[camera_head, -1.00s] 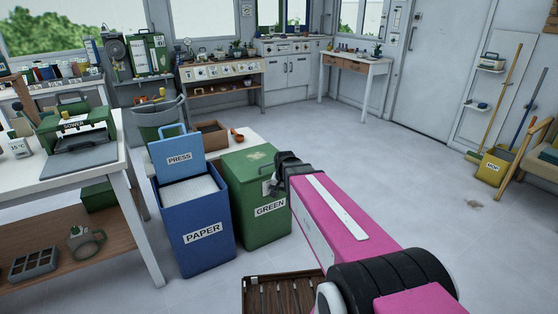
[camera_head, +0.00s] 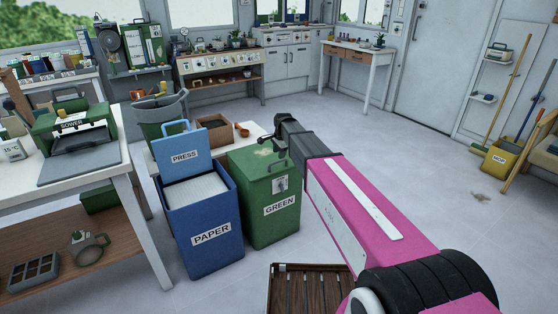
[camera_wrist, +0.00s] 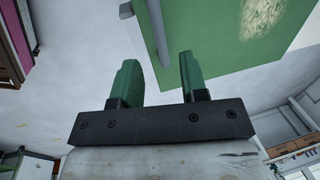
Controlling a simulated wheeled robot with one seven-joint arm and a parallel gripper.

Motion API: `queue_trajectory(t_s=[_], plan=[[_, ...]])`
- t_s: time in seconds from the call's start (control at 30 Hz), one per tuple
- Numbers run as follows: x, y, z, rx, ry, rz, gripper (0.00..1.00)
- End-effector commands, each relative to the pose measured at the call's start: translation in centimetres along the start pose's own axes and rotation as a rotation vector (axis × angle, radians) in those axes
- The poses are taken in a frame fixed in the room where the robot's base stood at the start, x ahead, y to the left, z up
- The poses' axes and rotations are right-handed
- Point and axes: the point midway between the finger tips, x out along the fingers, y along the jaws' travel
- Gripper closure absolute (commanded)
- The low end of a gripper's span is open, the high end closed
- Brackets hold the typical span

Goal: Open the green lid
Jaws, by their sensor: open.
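The green bin marked GREEN (camera_head: 262,208) stands on the floor with its flat green lid (camera_head: 245,160) shut. The lid has a pale worn patch, and it also fills the upper right of the wrist view (camera_wrist: 230,45). A grey bar (camera_wrist: 154,28), apparently the lid's handle, runs along the lid edge in the wrist view. My gripper (camera_head: 273,152) is at the lid's right side in the head view. In the wrist view my gripper (camera_wrist: 158,65) is open and empty, with the bar's end in line with the finger gap. I cannot tell whether anything touches.
The blue PAPER bin (camera_head: 205,222) stands directly left of the green bin, its blue PRESS lid (camera_head: 182,150) raised. A white table (camera_head: 70,185) is farther left. A brown slatted crate (camera_head: 310,290) lies in front, below my arm. The floor at right is mostly clear.

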Motion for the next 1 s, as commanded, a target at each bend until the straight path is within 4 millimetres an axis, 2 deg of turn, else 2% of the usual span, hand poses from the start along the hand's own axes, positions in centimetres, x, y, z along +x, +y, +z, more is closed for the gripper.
queue_trajectory(t_s=[0.1, 0.3, 0.7, 0.77, 0.83, 1.0], plan=[[2.1, -0.1, 0.0, -0.001, 0.0, 0.001, 0.6], [4.2, -0.1, 0.0, -0.001, 0.0, 0.0, 0.6], [4.9, 0.0, 0.0, -0.001, 0.0, -0.001, 0.6], [4.8, 0.0, 0.0, -0.001, 0.0, -0.001, 0.76], [4.8, 0.0, 0.0, -0.001, 0.0, -0.001, 0.99], [4.8, 0.0, 0.0, -0.001, 0.0, 0.0, 1.0]])
